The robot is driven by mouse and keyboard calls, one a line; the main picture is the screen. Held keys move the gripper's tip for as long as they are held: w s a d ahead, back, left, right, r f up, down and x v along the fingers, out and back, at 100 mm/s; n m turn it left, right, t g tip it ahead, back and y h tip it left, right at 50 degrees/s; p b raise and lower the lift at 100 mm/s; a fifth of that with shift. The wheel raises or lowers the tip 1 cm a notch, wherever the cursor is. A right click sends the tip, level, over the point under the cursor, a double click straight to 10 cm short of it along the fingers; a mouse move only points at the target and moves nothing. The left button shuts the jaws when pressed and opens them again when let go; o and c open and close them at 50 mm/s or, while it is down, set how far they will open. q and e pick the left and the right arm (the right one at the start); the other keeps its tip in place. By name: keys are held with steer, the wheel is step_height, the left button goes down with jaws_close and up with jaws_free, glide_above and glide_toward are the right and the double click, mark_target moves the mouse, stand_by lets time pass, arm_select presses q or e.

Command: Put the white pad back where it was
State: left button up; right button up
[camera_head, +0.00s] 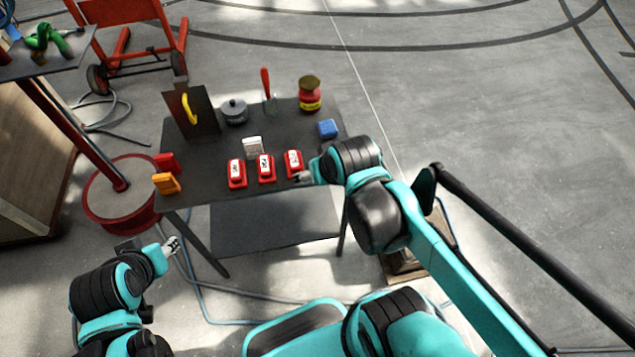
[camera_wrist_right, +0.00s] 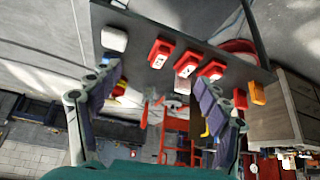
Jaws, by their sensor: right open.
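A small white block (camera_head: 253,146) stands behind the middle of three red pads with white labels (camera_head: 265,168) on the dark table. A rounded white pad (camera_wrist_right: 114,39) lies at the left end of the red row in the right wrist view; my right arm seems to hide it in the head view. My right gripper (camera_head: 303,177) is over the table's near right part, beside the rightmost red pad. In its wrist view the fingers (camera_wrist_right: 155,78) are spread, with nothing seen held. My left gripper (camera_head: 172,245) is off the table, front left; its jaws are too small to judge.
The table (camera_head: 215,195) also holds a blue block (camera_head: 327,128), a red and yellow jar (camera_head: 310,94), a grey pot (camera_head: 234,112), a red-handled tool (camera_head: 266,85) and a dark upright panel (camera_head: 190,112). Orange (camera_head: 166,184) and red pieces sit at its left edge.

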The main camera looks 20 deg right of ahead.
steer(key=shift+n+t, duration=0.3)
steer(key=s+a, duration=0.2)
steer(key=s, duration=0.1)
steer(key=shift+s+a+f, duration=0.1)
steer(key=shift+s+a, duration=0.05)
steer(key=shift+a, duration=0.05)
stand_by(0.9)
